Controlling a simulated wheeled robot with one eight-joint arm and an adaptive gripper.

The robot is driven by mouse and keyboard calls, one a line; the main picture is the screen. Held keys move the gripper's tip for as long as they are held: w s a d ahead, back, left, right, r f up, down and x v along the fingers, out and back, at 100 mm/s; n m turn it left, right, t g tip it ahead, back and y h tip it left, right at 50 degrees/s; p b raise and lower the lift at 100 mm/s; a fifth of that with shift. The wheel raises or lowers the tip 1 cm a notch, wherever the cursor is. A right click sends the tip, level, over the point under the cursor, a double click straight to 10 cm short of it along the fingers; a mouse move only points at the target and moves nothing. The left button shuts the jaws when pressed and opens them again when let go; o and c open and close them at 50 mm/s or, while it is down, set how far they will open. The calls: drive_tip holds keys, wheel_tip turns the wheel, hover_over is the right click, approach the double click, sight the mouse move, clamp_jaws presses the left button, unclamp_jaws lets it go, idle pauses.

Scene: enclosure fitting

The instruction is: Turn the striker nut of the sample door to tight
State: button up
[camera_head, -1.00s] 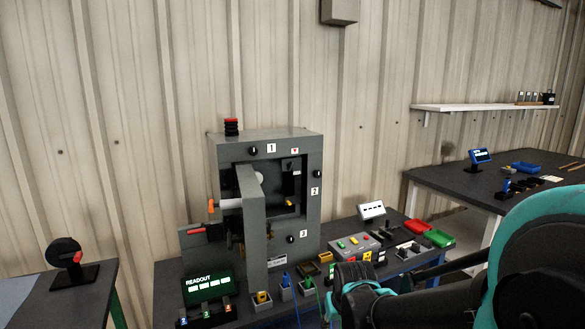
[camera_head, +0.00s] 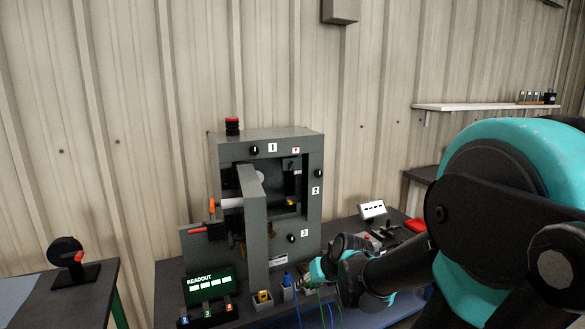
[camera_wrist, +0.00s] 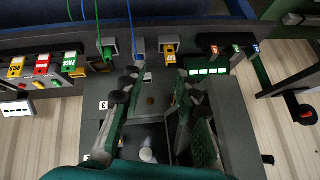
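The grey enclosure (camera_head: 312,225) stands on the bench in the head view, with its door (camera_head: 255,235) swung open towards the camera. A small orange-tipped part (camera_head: 290,202) shows inside the opening. I cannot tell which part is the striker nut. In the wrist view my gripper (camera_wrist: 160,100) is open, its two dark green-grey fingers spread apart with nothing visibly held.
A readout display (camera_head: 208,284) stands left of the door. Blue and green cables (camera_head: 320,305) hang at the bench front. A white-faced display (camera_head: 372,210) stands at the back right. A side table (camera_head: 60,300) is at far left.

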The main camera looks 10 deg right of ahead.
drive_tip(key=w+a+r+t+y, duration=0.25)
drive_tip(key=w+r+t, duration=0.25)
drive_tip(key=w+r, duration=0.8)
drive_tip(key=m+t, duration=0.3)
drive_tip(key=t, duration=0.3)
approach(292, 165)
drive_tip(key=shift+h, duration=0.25)
drive_tip(key=x, duration=0.9)
drive_tip(key=shift+w, duration=0.2)
drive_tip(key=shift+c, duration=0.5)
clamp_jaws()
